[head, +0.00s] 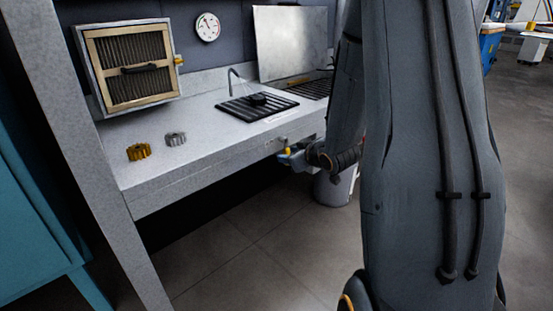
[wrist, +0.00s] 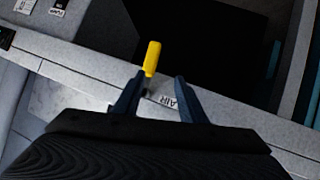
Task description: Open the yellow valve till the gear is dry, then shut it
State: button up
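The yellow valve handle (wrist: 152,58) sticks out from the bench's front edge, beside a label reading AIR (wrist: 168,101). It also shows in the head view (head: 288,150). My gripper (wrist: 162,78) is open, its fingers apart. The handle is just beyond the left fingertip; I cannot tell if they touch. In the head view my gripper (head: 287,158) is at the bench front, partly hidden by my arm. A dark gear (head: 258,99) sits on the black grate (head: 240,112) near a bent metal nozzle (head: 232,76). Whether it is wet is too small to tell.
A yellow gear (head: 138,152) and a grey gear (head: 176,139) lie on the left of the bench (head: 150,180). A framed filter (head: 128,68) and a round gauge (head: 207,27) are behind. A metal panel (head: 290,42) stands at the back right. The floor in front is clear.

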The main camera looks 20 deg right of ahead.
jog(key=w+d+f+n+t+y+b, duration=0.25)
jog(key=f+t+y+b, duration=0.2)
jog(key=b, duration=0.25)
jog(key=x, duration=0.8)
jog(key=shift+d+r+m+y, duration=0.2)
jog(key=shift+r+m+y, duration=0.15)
jog(key=shift+m+y, duration=0.1)
